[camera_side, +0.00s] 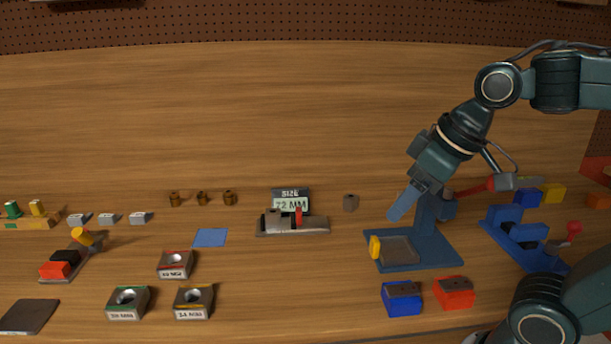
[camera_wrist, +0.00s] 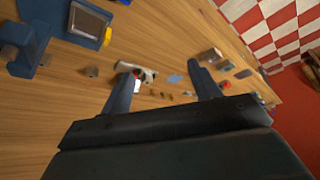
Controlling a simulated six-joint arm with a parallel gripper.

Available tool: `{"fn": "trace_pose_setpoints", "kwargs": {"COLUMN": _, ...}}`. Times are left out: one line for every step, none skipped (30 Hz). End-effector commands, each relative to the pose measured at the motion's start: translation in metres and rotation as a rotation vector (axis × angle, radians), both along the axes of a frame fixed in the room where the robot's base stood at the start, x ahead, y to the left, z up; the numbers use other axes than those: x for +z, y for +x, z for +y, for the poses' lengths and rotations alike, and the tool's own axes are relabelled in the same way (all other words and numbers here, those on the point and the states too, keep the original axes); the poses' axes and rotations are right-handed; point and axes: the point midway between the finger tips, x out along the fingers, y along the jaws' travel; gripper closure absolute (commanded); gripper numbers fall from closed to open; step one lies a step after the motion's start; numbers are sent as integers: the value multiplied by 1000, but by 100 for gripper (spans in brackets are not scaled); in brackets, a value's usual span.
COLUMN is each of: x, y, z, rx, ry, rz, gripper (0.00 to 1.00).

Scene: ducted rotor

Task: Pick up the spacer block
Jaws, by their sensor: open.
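No part in view is labelled as the spacer block, so I cannot tell for certain which it is. Small grey blocks (camera_side: 108,218) in a row at the left are others.
The blue stand (camera_side: 452,254) with a yellow tab is beneath my gripper. A size gauge (camera_side: 312,228) sits mid-table. Blue (camera_side: 402,304) and red (camera_side: 454,295) blocks lie in front. Labelled ring blocks (camera_side: 192,303) lie left. The table behind the gauge is clear.

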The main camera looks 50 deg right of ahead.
Motion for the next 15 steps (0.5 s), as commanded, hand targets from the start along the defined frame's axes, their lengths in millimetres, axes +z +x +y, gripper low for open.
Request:
{"fn": "trace_pose_setpoints", "kwargs": {"x": 5, "y": 12, "z": 0, "rx": 16, "ry": -2, "rz": 8, "gripper": 38}}
{"fn": "trace_pose_setpoints", "kwargs": {"x": 7, "y": 19, "z": 0, "rx": 28, "ry": -4, "rz": 11, "gripper": 38}}
{"fn": "trace_pose_setpoints", "kwargs": {"x": 10, "y": 28, "z": 0, "rx": 41, "ry": -6, "rz": 15, "gripper": 38}}
{"fn": "trace_pose_setpoints", "kwargs": {"x": 13, "y": 35, "z": 0, "rx": 53, "ry": -7, "rz": 17, "gripper": 38}}
{"fn": "trace_pose_setpoints", "kwargs": {"x": 15, "y": 41, "z": 0, "rx": 66, "ry": -8, "rz": 21, "gripper": 38}}
{"fn": "trace_pose_setpoints", "kwargs": {"x": 17, "y": 51, "z": -1, "rx": 81, "ry": -10, "rz": 25, "gripper": 38}}
{"fn": "trace_pose_setpoints", "kwargs": {"x": 19, "y": 58, "z": -1, "rx": 93, "ry": -11, "rz": 27, "gripper": 38}}
{"fn": "trace_pose_setpoints", "kwargs": {"x": 21, "y": 64, "z": -2, "rx": 104, "ry": -13, "rz": 29, "gripper": 38}}
{"fn": "trace_pose_setpoints", "kwargs": {"x": 23, "y": 74, "z": -3, "rx": 119, "ry": -14, "rz": 32, "gripper": 38}}
{"fn": "trace_pose_setpoints", "kwargs": {"x": 24, "y": 81, "z": -3, "rx": 131, "ry": -14, "rz": 36, "gripper": 38}}
{"fn": "trace_pose_setpoints", "kwargs": {"x": 25, "y": 88, "z": -4, "rx": 142, "ry": -16, "rz": 38, "gripper": 38}}
{"fn": "trace_pose_setpoints", "kwargs": {"x": 26, "y": 98, "z": -5, "rx": 157, "ry": -17, "rz": 41, "gripper": 38}}
{"fn": "trace_pose_setpoints", "kwargs": {"x": 27, "y": 105, "z": -6, "rx": 169, "ry": -18, "rz": 43, "gripper": 38}}
{"fn": "trace_pose_setpoints", "kwargs": {"x": 27, "y": 112, "z": -7, "rx": 179, "ry": -19, "rz": 45, "gripper": 38}}
{"fn": "trace_pose_setpoints", "kwargs": {"x": 28, "y": 121, "z": -9, "rx": 195, "ry": -20, "rz": 47, "gripper": 38}}
